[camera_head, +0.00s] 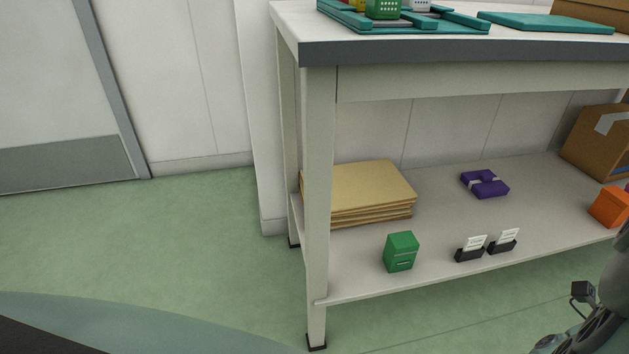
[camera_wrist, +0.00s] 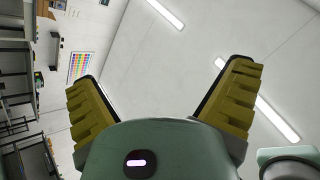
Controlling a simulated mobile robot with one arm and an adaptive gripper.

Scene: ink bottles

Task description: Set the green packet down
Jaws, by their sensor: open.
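The green packet (camera_head: 401,252) stands upright on the lower shelf (camera_head: 350,279) of the white workbench, near the shelf's front edge at the left, in the head view. Nothing touches it from above. My gripper (camera_wrist: 165,85) shows in the wrist view with its two yellow ribbed fingers spread wide and nothing between them. It points up toward the ceiling and its lights. In the head view only part of my arm shows at the lower right corner, well apart from the packet.
A stack of tan envelopes (camera_head: 361,190) lies behind the packet. Two small black card holders (camera_head: 469,251) stand to its right, a purple bundle (camera_head: 485,184) farther back. An orange box (camera_head: 609,207) and a cardboard box (camera_head: 600,143) are at the right. Teal trays (camera_head: 545,22) lie on the top.

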